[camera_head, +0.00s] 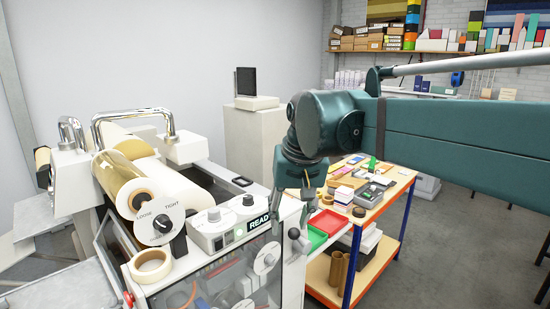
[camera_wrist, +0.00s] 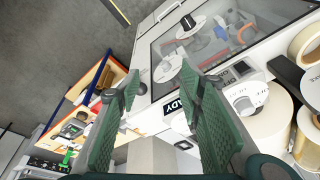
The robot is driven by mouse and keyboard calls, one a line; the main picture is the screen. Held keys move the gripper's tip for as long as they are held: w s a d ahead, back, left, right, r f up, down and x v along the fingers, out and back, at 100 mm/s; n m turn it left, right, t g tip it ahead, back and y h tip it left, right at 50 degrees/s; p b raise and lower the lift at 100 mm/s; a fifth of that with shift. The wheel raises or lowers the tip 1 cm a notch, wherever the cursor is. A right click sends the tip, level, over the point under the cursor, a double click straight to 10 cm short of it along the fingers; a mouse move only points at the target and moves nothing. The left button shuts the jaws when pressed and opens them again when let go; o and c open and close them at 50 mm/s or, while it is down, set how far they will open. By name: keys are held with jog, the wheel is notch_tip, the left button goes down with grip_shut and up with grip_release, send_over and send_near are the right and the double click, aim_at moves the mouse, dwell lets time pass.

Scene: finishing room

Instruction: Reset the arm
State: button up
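My gripper (camera_wrist: 155,100) shows in the wrist view with its two green ribbed fingers spread apart and nothing between them. In the head view my green arm reaches in from the right, and its wrist hangs down in front of the laminating machine's right end and the wooden-topped table. The machine (camera_head: 222,225) has a READY display (camera_head: 259,222), which also shows in the wrist view (camera_wrist: 173,106). My gripper appears apart from the machine. Its fingers are partly hard to make out in the head view.
A table (camera_head: 385,205) with small items stands right of the machine, with red and green trays (camera_head: 318,238) at its near end. A tape roll (camera_head: 151,264) lies on the machine's front. A pale cabinet (camera_head: 240,140) stands behind. Bare floor (camera_head: 450,250) lies to the right.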

jog(key=s+d+f+t+b, duration=0.2)
jog(key=s+d+f+b, duration=0.1)
jog(key=s+d+f, duration=0.6)
jog(key=s+d+f+m+t+h+b, duration=0.1)
jog(key=s+d+f+t+b, duration=0.1)
jog(key=s+d+f, duration=0.7)
notch_tip(320, 180, down, 6)
jog(key=shift+s+d+r+b, duration=0.15)
jog(key=shift+s+b, duration=0.2)
jog(key=shift+b, duration=0.3)
dwell(0.9)
